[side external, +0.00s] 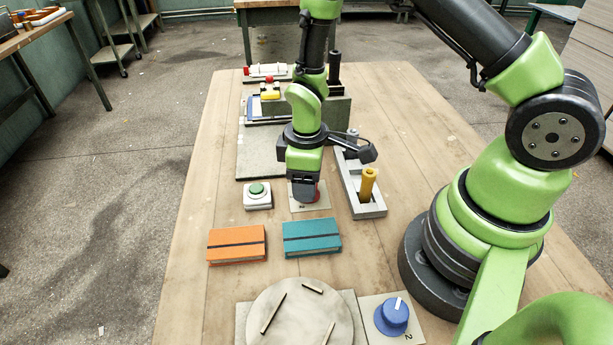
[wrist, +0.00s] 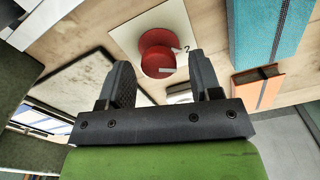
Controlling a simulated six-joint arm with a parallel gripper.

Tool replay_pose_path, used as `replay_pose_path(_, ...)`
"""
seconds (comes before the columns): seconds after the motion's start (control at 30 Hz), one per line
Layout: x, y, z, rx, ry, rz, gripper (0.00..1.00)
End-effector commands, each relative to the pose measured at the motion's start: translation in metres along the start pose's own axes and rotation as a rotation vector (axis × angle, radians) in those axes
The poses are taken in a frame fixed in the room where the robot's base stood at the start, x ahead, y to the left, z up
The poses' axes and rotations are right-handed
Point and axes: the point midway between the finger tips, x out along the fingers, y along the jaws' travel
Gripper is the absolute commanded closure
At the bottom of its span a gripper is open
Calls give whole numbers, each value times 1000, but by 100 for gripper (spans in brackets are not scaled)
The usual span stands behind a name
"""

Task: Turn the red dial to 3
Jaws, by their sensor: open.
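The red dial (side external: 317,192) sits on a small cream plate (side external: 312,208), partly hidden behind my gripper (side external: 304,193) in the side view. In the wrist view, the dial (wrist: 157,58) shows a round red base and a raised red knob with a white pointer mark. A dark "2" is printed on the plate (wrist: 125,35) beside the dial. My gripper (wrist: 160,72) is open, with one finger to either side of the knob in the picture. I cannot tell whether either finger touches it. No "3" is readable.
A green button (side external: 257,190) stands left of the dial. A grey tray with a yellow peg (side external: 368,182) stands close on its right. Orange (side external: 237,243) and teal (side external: 311,236) blocks lie in front. A blue dial (side external: 392,316) and round turntable (side external: 300,325) are nearer.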

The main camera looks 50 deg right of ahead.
Motion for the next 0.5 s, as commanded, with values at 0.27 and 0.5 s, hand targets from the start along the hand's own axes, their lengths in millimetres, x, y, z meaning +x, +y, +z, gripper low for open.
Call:
replay_pose_path(0.27,0,0,0,1,1,0,49)
replay_pose_path(0.5,0,0,0,1,0,0,91)
